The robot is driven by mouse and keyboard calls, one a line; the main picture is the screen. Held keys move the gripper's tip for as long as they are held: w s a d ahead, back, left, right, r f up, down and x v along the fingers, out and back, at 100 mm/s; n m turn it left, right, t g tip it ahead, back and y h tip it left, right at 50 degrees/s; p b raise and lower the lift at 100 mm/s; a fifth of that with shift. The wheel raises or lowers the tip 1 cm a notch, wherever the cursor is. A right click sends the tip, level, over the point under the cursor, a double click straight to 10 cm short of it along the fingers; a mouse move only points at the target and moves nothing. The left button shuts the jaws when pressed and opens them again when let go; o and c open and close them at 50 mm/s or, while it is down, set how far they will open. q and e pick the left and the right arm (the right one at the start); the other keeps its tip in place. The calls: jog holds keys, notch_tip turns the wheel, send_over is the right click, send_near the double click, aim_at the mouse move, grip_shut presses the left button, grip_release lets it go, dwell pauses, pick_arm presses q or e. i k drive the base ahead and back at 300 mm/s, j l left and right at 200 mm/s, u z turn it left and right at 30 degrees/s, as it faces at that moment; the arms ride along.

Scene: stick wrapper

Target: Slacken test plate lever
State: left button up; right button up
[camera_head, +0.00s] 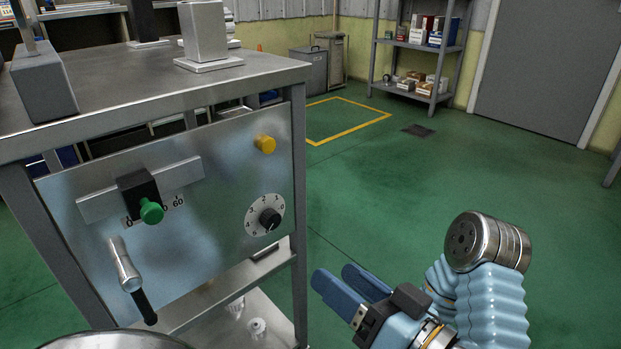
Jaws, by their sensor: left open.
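A lever (128,268) with a bright metal upper part and a black lower end sits at the lower left of the machine's metal front panel (215,230). It slants down to the right. I take it to be the test plate lever, though no label on it can be read.
The panel also carries a green knob (151,212) on a black slider block, a yellow button (265,144) and a numbered dial (269,219). Metal blocks stand on the machine's top (120,85). Green floor (400,200) is clear to the right; a shelf (428,50) stands behind.

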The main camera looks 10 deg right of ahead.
aim_at(130, 281)
jog(key=l, duration=0.75)
jog(key=k+l, duration=0.15)
jog(key=l, duration=0.6)
